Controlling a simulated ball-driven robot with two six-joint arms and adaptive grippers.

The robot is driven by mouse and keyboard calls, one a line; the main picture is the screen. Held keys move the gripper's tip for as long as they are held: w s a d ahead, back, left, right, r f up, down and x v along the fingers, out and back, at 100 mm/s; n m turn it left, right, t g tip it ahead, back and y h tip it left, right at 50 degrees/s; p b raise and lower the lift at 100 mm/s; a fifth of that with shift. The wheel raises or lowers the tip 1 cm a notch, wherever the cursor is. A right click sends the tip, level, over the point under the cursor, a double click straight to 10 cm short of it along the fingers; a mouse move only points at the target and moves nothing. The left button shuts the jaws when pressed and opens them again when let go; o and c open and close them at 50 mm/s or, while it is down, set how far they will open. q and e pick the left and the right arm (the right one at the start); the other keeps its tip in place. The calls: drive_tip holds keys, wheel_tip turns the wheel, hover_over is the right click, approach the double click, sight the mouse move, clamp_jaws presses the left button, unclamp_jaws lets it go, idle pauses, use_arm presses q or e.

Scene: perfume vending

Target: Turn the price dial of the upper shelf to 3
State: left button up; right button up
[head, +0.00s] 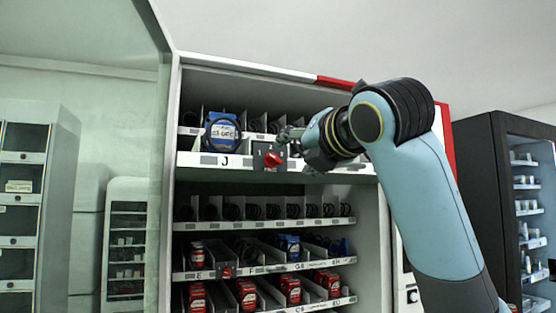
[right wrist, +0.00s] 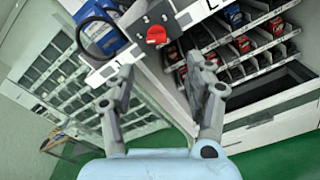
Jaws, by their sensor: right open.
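The price dial (head: 272,158) is a red knob on a dark plate at the front edge of the upper shelf (head: 205,160), right of the letter J. It also shows in the right wrist view as a red knob (right wrist: 156,36), ahead of the fingers. My right gripper (head: 292,138) is in front of the upper shelf, close to the dial at its upper right. In the right wrist view the gripper (right wrist: 163,72) is open and empty, its two fingers apart with the dial beyond the gap. The number the dial points to is too small to read. My left gripper is out of view.
A blue item (head: 222,132) stands on the upper shelf left of the dial. The open glass door (head: 150,150) is at the left. A dark cabinet (head: 485,190) stands at the right.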

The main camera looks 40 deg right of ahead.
sight(277, 156)
drive_tip(key=p+x, duration=0.2)
drive_tip(key=x, duration=0.1)
drive_tip(key=p+x, duration=0.2)
drive_tip(key=x, duration=0.1)
drive_tip(key=r+p+x, duration=0.1)
drive_tip(key=p+x, duration=0.1)
drive_tip(key=x, duration=0.2)
drive_tip(key=shift+w+a, duration=0.1)
drive_tip(key=shift+w, duration=0.05)
drive_tip(key=shift+f, duration=0.1)
clamp_jaws()
